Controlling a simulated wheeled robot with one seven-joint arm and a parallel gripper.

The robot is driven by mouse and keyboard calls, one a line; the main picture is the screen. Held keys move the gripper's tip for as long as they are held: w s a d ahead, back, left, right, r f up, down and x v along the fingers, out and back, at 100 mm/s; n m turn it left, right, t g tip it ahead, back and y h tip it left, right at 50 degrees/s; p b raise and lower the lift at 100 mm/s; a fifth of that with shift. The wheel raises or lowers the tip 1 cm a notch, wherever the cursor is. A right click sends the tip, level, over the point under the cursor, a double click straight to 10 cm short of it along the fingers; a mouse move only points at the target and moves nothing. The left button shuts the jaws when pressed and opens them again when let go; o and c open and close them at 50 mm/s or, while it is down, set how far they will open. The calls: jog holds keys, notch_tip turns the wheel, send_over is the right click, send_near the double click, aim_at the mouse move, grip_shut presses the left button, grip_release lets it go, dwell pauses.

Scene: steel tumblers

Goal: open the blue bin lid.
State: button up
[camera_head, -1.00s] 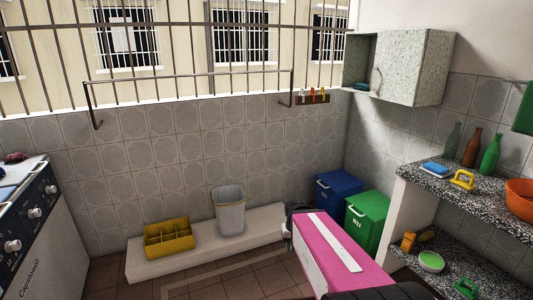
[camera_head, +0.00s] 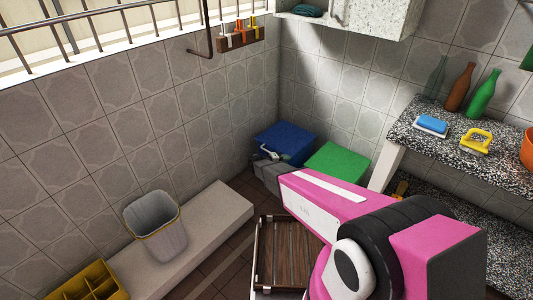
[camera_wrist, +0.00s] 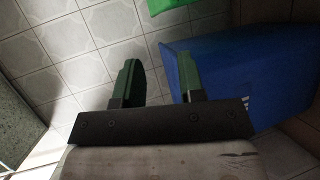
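The blue bin (camera_head: 287,137) stands in the far corner, its lid down as far as I can see. A pale handle shows at its front edge, partly hidden by my gripper (camera_head: 268,156). My gripper is beside the bin's front in the head view. In the wrist view, my gripper (camera_wrist: 154,54) has its two green fingers spread apart with nothing visible between them. The blue bin (camera_wrist: 235,75) fills the right side there, behind the right finger. Whether that finger touches the bin, I cannot tell.
A green bin (camera_head: 338,160) stands right of the blue one. A grey waste bin (camera_head: 157,226) and a yellow divided box (camera_head: 84,285) stand on a low ledge (camera_head: 205,222). A dark wooden crate (camera_head: 285,250) is below my arm. A granite shelf (camera_head: 412,143) is at right.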

aim_at(267, 151)
jog(key=w+a+f+n+t, duration=0.2)
jog(key=w+a+f+t, duration=0.15)
jog(key=a, duration=0.45)
jog(key=w+a+f+n+t, duration=0.25)
jog(key=a+f+t, duration=0.2)
jog(key=a, duration=0.35)
jog(key=shift+t+y, duration=0.5)
jog(key=shift+t, duration=0.1)
jog(key=x, duration=0.6)
jog(key=r+x, duration=0.1)
jog(key=x, duration=0.3)
jog(key=shift+s+d, duration=0.1)
jog(key=shift+s, duration=0.1)
grip_shut()
